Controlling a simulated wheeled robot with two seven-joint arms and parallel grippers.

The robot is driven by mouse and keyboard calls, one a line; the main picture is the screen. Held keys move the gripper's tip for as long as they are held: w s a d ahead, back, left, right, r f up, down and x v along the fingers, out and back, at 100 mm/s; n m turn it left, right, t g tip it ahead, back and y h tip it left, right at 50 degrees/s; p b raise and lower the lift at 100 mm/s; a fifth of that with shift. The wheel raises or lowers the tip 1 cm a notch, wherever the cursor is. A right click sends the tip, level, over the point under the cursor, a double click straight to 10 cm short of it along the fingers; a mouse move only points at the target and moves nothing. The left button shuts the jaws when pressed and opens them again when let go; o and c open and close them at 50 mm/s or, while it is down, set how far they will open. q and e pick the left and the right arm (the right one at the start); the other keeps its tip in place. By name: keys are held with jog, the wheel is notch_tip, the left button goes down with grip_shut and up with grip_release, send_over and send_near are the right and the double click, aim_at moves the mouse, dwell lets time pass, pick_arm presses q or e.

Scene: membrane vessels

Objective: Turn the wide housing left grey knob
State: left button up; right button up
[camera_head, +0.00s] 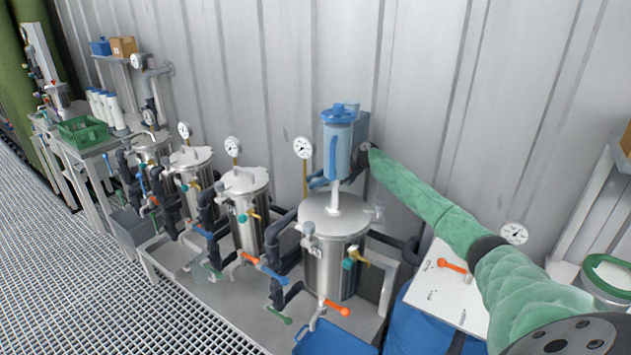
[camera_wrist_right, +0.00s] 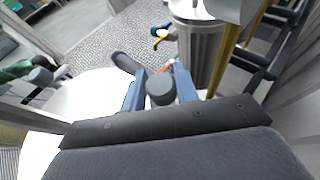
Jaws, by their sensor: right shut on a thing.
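In the right wrist view, my right gripper (camera_wrist_right: 160,92) has its two blue-grey fingers closed on a round grey knob (camera_wrist_right: 160,84). A second dark grey knob or handle (camera_wrist_right: 121,62) sticks up just left of the fingers. A broad white rounded surface (camera_wrist_right: 88,98) lies below and left; I cannot tell which part it is. In the head view, my green-sleeved right arm reaches from the right to a light-blue upright body with a blue cap (camera_head: 340,113), above the wide steel vessel (camera_head: 325,262). My left gripper is not in view.
A row of steel vessels (camera_head: 250,225) with dark pipes, gauges and coloured valve handles runs left. A pressure gauge (camera_head: 303,147) stands close to the light-blue body. A corrugated wall is behind. A blue bin (camera_head: 335,338) stands in front; grating floor (camera_head: 80,270) is open at left.

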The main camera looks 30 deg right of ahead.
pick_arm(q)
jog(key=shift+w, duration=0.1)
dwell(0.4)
pick_arm(e)
jog(key=o, duration=1)
jog(key=shift+c, duration=0.2)
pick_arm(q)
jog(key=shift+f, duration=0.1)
pick_arm(e)
jog(key=shift+d, duration=0.25)
jog(key=shift+s+d+r, duration=0.15)
jog(key=shift+d, duration=0.15)
pick_arm(q)
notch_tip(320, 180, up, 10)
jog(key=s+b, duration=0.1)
jog(key=b, duration=0.1)
pick_arm(e)
jog(key=v, duration=0.6)
jog(key=shift+d+r, duration=0.2)
jog(key=shift+d, duration=0.15)
